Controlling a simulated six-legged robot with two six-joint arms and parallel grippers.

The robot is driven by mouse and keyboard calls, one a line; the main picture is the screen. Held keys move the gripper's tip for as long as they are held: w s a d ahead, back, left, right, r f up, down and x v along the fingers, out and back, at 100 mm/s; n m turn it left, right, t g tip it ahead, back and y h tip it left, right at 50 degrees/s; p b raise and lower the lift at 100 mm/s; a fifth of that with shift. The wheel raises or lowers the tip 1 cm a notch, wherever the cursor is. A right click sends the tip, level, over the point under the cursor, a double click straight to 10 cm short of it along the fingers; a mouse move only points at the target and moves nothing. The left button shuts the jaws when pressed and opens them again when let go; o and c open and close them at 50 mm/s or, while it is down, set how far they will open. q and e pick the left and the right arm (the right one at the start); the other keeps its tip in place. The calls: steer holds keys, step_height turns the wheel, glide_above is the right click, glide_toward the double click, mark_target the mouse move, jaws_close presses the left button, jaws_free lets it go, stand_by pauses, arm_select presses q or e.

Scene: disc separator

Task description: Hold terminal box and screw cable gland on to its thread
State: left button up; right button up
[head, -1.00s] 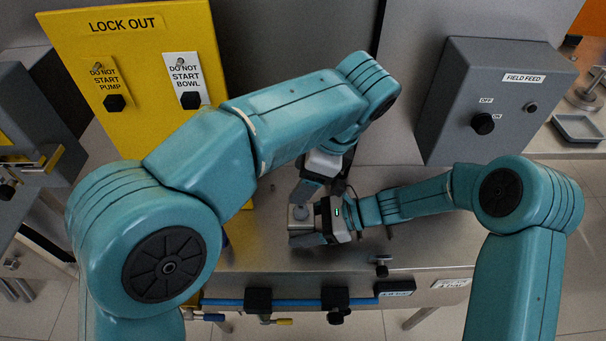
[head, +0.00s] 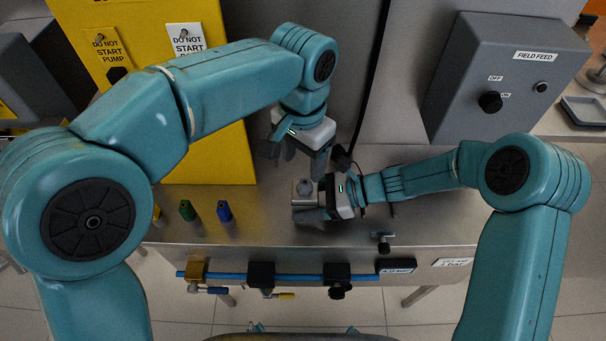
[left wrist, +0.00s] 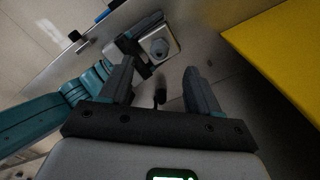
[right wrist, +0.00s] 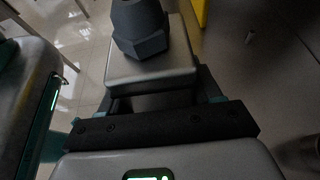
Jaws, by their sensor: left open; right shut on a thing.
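My right gripper (head: 322,200) is shut on the terminal box (head: 303,211), a small grey block at the middle of the bench. The box also shows in the left wrist view (left wrist: 172,39) and the right wrist view (right wrist: 150,75). The grey cable gland (head: 304,186) stands upright on top of the box. Its hexagonal body (right wrist: 140,30) is close in the right wrist view, and it shows from above in the left wrist view (left wrist: 159,47). The thread is hidden. My left gripper (head: 297,155) is open and empty, above and behind the box, apart from the gland.
A yellow lock-out panel (head: 215,150) stands behind at left, and a grey field feed box (head: 505,75) at right. Green (head: 187,210) and blue (head: 224,211) pieces stand on the bench left of the box. A blue rail (head: 225,275) runs along the bench front.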

mark_target(303, 184)
arm_select(q)
step_height(303, 184, down, 8)
steer(key=shift+r, duration=0.1)
stand_by(0.4)
jaws_close()
steer(key=shift+w+m, duration=0.1)
steer(key=shift+m, duration=1.6)
jaws_free()
steer(key=shift+r, duration=0.1)
step_height(303, 184, up, 16)
